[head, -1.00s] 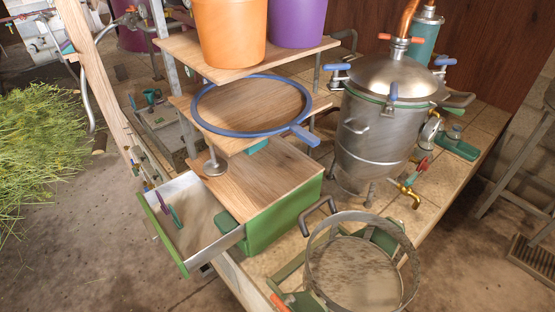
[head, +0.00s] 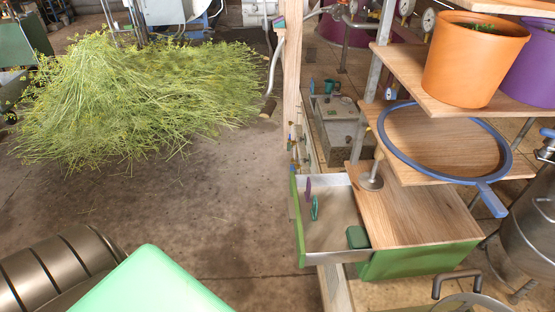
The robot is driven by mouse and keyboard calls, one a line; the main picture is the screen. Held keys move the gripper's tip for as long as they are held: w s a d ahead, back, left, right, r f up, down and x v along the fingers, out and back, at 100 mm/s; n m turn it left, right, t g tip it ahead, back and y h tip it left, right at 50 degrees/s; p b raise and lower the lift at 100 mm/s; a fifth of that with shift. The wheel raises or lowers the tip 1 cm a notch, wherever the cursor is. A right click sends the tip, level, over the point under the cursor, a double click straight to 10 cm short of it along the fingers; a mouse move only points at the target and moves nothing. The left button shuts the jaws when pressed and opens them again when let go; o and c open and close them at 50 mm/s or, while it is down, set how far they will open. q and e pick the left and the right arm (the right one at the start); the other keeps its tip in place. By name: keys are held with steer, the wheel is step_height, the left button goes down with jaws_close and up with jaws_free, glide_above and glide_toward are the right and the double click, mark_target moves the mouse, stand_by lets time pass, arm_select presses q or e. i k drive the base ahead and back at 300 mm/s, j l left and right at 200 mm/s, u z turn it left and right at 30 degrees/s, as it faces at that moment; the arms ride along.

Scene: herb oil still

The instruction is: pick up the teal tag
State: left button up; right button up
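A slim teal piece that looks like the teal tag (head: 314,208) stands in the open drawer (head: 297,228), near its left side. A purple piece of similar shape (head: 308,189) is just behind it. The drawer has a green front and metal sides, and sticks out to the left from under a wooden top. Neither of my grippers can be made out in the head view, and nothing is seen touching the teal piece.
A dark green block (head: 357,237) lies in the drawer's near right corner. Above stand wooden shelves with a blue hoop (head: 390,140) and an orange pot (head: 470,60). A wooden post (head: 292,90) rises behind the drawer.

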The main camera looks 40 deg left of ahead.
mark_target(313, 210)
steer(key=j+u, duration=0.2)
steer(key=u, duration=0.2)
steer(key=i+j+u, duration=0.1)
steer(key=u, duration=0.25)
